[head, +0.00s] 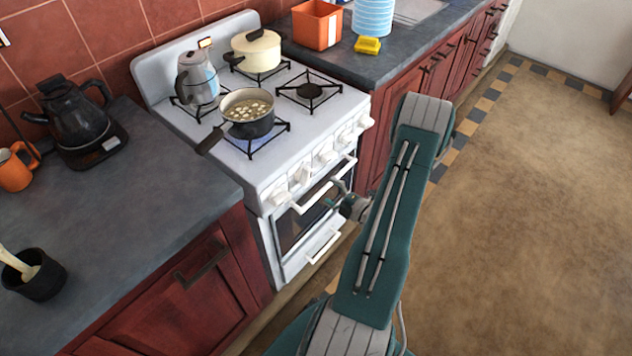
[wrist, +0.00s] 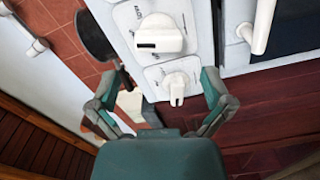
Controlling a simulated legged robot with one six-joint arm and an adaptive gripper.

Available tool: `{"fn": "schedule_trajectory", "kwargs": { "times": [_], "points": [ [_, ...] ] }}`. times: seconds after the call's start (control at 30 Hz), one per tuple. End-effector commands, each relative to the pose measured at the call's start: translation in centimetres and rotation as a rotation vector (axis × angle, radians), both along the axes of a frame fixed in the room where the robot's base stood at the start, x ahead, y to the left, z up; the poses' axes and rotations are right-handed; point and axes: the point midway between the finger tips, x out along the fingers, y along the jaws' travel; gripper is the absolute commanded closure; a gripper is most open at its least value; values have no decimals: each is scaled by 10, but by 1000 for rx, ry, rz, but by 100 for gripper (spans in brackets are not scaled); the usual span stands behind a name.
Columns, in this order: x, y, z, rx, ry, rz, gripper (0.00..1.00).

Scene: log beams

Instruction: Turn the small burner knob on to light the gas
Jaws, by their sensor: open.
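The white stove (head: 290,140) has a row of white knobs (head: 325,157) along its front edge. In the wrist view a larger knob with a dark slot (wrist: 160,36) is above a smaller knob (wrist: 176,86) on the white panel. My gripper (wrist: 160,82) is open and empty, with one finger on each side of the smaller knob; I cannot tell whether either finger touches it. In the head view my gripper (head: 338,192) is in front of the oven door, partly hidden by my arm. Lettering beside the knobs is too small to read.
A pan of food (head: 248,112), a kettle (head: 198,80) and a cream pot (head: 256,50) stand on burners; the right front burner (head: 310,91) is bare. A bluish patch shows beside the pan. Oven door handles (head: 325,187) jut out near my gripper. The floor on the right is clear.

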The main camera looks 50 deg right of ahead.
Motion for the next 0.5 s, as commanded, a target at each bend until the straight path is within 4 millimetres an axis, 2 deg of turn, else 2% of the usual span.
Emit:
{"fn": "schedule_trajectory", "kwargs": {
  "times": [0.03,0.2,0.33,0.5],
  "points": [
    [-11,-2,0,1,1,-6,0],
    [-35,-3,-1,1,1,-5,0],
    [-44,-3,-1,1,1,-3,0],
    [-46,-3,-1,1,1,-1,0]
  ]
}}
